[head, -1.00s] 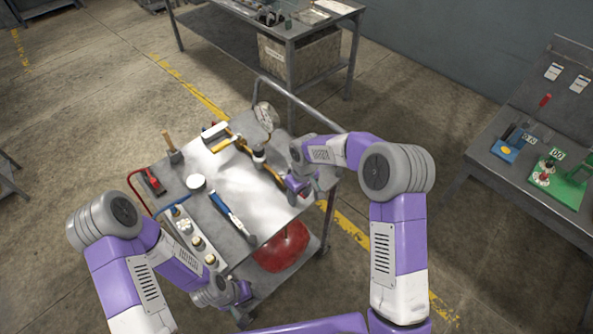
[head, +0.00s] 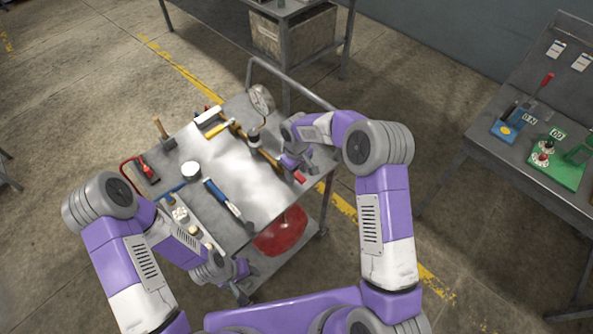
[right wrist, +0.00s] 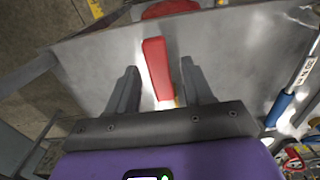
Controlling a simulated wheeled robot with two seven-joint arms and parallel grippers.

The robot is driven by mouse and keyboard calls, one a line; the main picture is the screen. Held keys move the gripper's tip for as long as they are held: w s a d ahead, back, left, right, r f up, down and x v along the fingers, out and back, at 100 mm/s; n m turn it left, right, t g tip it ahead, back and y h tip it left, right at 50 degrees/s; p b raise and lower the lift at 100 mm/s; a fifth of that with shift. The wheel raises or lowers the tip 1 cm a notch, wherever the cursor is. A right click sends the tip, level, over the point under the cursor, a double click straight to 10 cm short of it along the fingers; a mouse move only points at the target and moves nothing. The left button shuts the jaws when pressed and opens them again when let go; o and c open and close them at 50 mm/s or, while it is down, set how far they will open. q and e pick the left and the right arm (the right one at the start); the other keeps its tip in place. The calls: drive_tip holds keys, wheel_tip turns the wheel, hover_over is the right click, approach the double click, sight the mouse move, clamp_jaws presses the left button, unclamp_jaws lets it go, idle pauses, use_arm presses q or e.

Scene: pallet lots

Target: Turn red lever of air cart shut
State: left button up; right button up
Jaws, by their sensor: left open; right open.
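The air cart (head: 262,203) is a grey metal trolley with a brass-coloured pipe (head: 263,150) on its top and a round gauge (head: 261,99) at the far end. The red lever (head: 299,177) shows at the near right end of the pipe, beside my right gripper (head: 311,168). In the right wrist view the red lever (right wrist: 157,68) lies between the two open fingers of my right gripper (right wrist: 160,85), with a visible gap on each side. My left gripper (head: 241,288) is open and empty, low at the cart's near edge.
A blue-handled tool (head: 222,197), a white cup-like item (head: 191,170), a hammer (head: 165,136) and a red tool (head: 147,171) lie on the cart. A red tank (head: 281,235) sits below. A bench (head: 478,140) stands at the right.

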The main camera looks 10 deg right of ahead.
clamp_jaws()
idle(0.4)
